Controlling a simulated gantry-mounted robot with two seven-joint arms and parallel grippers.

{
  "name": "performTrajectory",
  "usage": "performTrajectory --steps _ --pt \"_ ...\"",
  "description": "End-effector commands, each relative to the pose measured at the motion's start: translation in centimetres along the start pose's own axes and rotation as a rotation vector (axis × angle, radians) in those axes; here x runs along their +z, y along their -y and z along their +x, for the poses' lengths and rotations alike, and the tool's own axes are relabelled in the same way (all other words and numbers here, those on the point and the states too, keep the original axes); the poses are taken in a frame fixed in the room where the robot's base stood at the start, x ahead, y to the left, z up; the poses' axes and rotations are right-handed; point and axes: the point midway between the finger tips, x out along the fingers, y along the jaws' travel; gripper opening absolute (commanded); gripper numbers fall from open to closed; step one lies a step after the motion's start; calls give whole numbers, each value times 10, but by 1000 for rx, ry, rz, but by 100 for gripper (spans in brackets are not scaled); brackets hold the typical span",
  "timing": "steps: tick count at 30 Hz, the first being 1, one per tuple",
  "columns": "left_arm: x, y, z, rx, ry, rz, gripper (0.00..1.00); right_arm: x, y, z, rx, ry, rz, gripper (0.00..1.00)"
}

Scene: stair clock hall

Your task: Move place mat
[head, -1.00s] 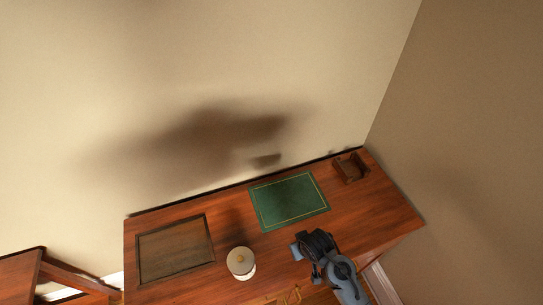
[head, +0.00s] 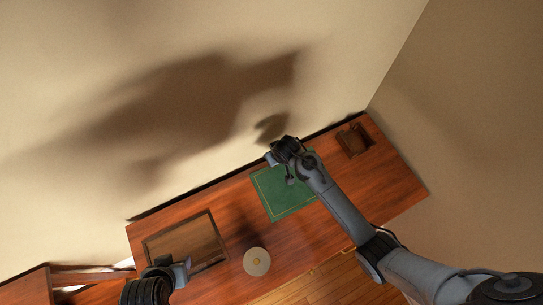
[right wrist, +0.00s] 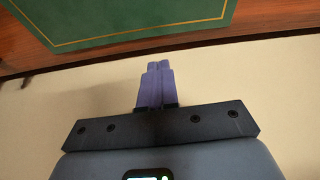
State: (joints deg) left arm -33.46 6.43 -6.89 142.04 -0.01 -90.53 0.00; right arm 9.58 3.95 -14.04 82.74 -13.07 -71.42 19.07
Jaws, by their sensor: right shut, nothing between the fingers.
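The green place mat (head: 287,197) with a thin gold border lies flat on the wooden desk. My right arm covers part of its far right side in the head view. My right gripper (head: 270,159) is by the mat's far edge, on the wall side. In the right wrist view its fingers (right wrist: 158,66) are shut and empty, and the mat (right wrist: 130,15) shows beyond them, apart from the fingertips. My left gripper (head: 184,270) is at the lower left, near the front of the framed panel; its fingers are too small to read.
A dark-framed wooden panel (head: 187,241) lies on the left of the desk (head: 375,185). A round pale lidded jar (head: 257,261) stands near the front edge. A small wooden box (head: 354,141) is at the back right. The wall (head: 190,110) rises behind the desk.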

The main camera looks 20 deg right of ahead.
Motion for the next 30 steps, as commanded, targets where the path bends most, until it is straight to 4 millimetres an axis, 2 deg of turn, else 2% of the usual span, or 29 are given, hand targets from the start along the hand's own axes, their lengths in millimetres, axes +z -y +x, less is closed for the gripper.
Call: performTrajectory --steps 6,13,19,30 --pt "2 0 7 -1 0 1 43 0 0 37 1 2 0 0" --pt "3 2 11 -6 -1 8 43 0 0 63 0 0 0 0" --pt "3 3 12 -10 -2 12 43 0 0 72 0 0 0 0" --pt "2 2 11 -8 -4 9 43 0 0 72 0 0 1 0"
